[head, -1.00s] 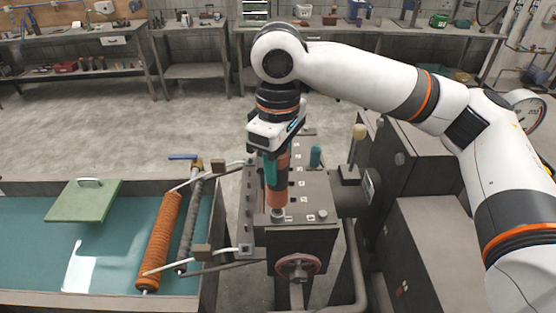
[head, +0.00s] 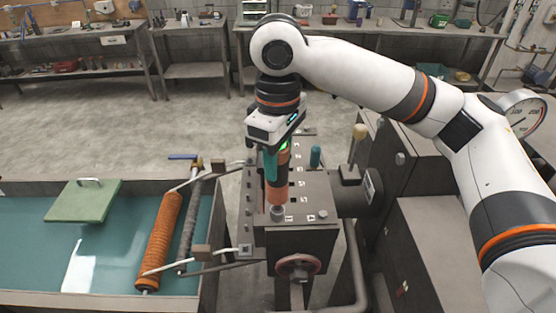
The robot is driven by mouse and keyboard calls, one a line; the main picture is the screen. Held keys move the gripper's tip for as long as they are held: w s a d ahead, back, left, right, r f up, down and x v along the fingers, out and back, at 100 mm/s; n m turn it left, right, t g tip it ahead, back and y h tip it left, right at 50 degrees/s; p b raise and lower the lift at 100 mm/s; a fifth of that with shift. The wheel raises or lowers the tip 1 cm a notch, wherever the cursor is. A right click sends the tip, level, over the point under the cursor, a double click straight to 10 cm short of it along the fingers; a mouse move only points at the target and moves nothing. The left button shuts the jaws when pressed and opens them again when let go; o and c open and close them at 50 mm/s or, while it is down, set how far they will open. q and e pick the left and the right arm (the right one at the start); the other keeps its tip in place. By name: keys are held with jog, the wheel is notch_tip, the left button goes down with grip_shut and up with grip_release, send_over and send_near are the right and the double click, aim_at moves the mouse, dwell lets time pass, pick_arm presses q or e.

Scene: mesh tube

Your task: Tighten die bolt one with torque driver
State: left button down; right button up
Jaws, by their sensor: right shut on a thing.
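My right gripper (head: 277,148) comes down from above and is shut on the torque driver (head: 277,190), an upright tool with an orange body and a green-teal section. A small green light shows near its top. The driver's lower tip (head: 277,212) reaches the front left of the dark die block (head: 300,236). The bolt under the tip is hidden by the driver. Other small bolts (head: 323,214) with white marks show on the block's top. My left gripper is not in view.
A teal-lined water trough (head: 30,235) with a green lid (head: 83,201) and an orange mesh roll (head: 160,240) lies left. A red handwheel (head: 298,267) is on the block's front. A teal-handled tool (head: 315,156) and a knobbed lever (head: 357,140) stand behind. A gauge (head: 523,112) is right.

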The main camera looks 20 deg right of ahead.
jog(key=shift+r, duration=2.55)
jog(key=shift+d, duration=0.1)
